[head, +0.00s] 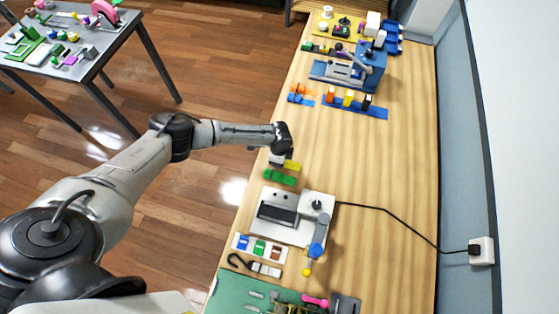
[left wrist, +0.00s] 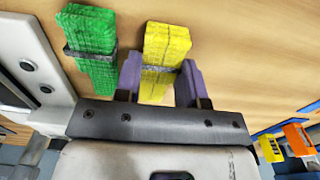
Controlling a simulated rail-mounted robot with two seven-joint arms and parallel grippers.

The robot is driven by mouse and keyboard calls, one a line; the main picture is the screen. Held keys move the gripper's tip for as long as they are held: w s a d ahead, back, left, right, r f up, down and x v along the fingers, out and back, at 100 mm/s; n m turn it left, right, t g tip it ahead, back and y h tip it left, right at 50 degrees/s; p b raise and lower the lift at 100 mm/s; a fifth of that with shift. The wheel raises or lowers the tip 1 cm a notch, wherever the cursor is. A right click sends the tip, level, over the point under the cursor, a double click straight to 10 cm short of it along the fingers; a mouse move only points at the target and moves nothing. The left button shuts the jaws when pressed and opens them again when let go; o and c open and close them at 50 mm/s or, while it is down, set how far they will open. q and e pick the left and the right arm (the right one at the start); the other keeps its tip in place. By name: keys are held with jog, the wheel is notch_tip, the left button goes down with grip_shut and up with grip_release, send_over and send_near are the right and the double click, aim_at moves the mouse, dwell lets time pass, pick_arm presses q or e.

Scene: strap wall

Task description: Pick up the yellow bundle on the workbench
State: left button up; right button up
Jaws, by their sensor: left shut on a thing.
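The yellow bundle (left wrist: 165,48) sits between the two purple-grey fingers of my left gripper (left wrist: 160,82) in the left wrist view, with a dark band around its middle. The gripper is shut on it. In the head view the yellow bundle (head: 292,166) shows at the tip of my left arm, partly hidden by my gripper (head: 280,158). Whether it touches the workbench (head: 400,180) or is slightly above it, I cannot tell. A green bundle (head: 280,178) lies right beside it, also banded in the left wrist view (left wrist: 92,45). My right gripper is not in view.
A white device (head: 292,232) with a dark slot and a blue-knobbed lever stands just in front of the bundles. Its black cable runs to a wall socket (head: 482,251). Orange and blue items (head: 350,100) and a blue press (head: 368,68) stand farther back. The bench's right middle is clear.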

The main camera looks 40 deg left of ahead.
pick_arm(q)
jog(key=shift+c, duration=0.8)
